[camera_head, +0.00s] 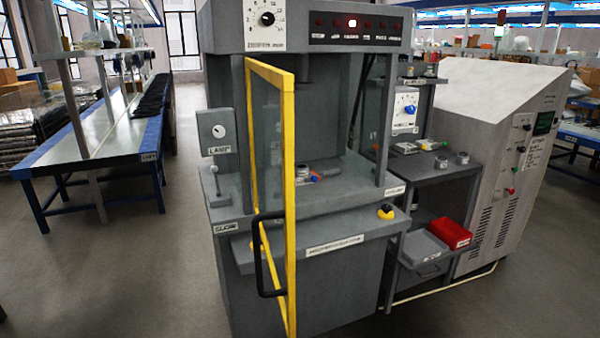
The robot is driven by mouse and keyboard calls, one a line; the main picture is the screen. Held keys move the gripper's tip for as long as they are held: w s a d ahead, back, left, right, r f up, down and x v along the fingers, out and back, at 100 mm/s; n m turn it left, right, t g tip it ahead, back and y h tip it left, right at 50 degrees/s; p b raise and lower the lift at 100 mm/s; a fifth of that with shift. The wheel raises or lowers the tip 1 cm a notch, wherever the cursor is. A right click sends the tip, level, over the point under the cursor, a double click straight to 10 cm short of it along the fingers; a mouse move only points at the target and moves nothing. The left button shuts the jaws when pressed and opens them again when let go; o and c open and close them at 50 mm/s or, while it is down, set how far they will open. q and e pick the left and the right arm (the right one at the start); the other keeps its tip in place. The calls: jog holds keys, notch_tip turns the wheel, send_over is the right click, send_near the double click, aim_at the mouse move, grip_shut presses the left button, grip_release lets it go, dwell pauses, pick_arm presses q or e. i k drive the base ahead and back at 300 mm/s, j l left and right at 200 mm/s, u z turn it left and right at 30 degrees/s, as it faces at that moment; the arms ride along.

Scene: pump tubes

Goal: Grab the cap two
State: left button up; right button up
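I cannot tell which thing is cap two. Two small grey round parts, one at the rear (462,158) and one at the front (441,162), stand on the dark side shelf (455,178) right of the grey machine (350,262). Small parts with red and blue bits (312,176) lie inside the machine's chamber, near a grey round part (302,172). They are too small to make out well. Neither of my grippers is in view.
The machine's yellow-framed door (290,200) stands open toward me, with a black handle (262,255). A red bin (451,232) and a grey tray (424,246) sit low at right. A slanted grey cabinet (505,150) stands behind. Floor at left is clear.

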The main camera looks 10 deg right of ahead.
aim_at(299, 171)
jog(key=i+l, duration=0.2)
jog(key=l, duration=0.15)
jog(key=i+l+u, duration=0.15)
jog(key=i+l, duration=0.25)
jog(key=l, duration=0.35)
jog(key=i+l+u, duration=0.15)
jog(key=l, duration=0.25)
jog(key=i, duration=0.05)
